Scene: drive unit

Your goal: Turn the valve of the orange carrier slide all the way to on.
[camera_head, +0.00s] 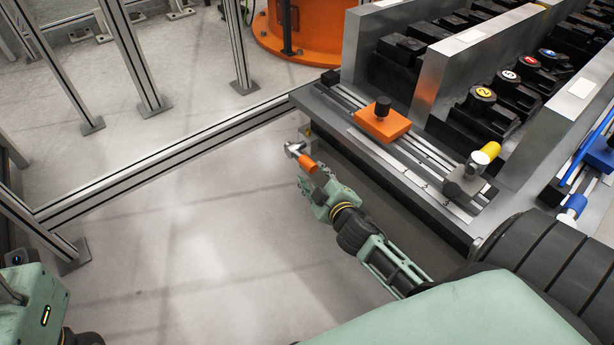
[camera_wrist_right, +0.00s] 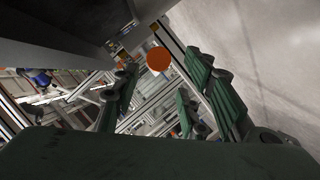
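The orange carrier slide (camera_head: 382,122) is a flat orange block with a black knob, on the rail of the metal fixture. Below the fixture's left corner is a valve with a metal body (camera_head: 295,149) and an orange handle (camera_head: 307,163) that points toward my right gripper. My right gripper (camera_head: 314,182) is just below the handle's free end. In the right wrist view the handle's round orange end (camera_wrist_right: 158,59) shows between and beyond the spread fingers (camera_wrist_right: 160,95). I cannot tell whether a finger touches it. My left gripper is not seen; only part of my left arm shows.
The metal fixture (camera_head: 433,201) overhangs close to my right arm. A yellow-capped slide (camera_head: 485,155) and a blue-handled part (camera_head: 573,206) are farther right. An aluminium floor rail (camera_head: 170,158) and posts stand left. The floor left of my right gripper is clear.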

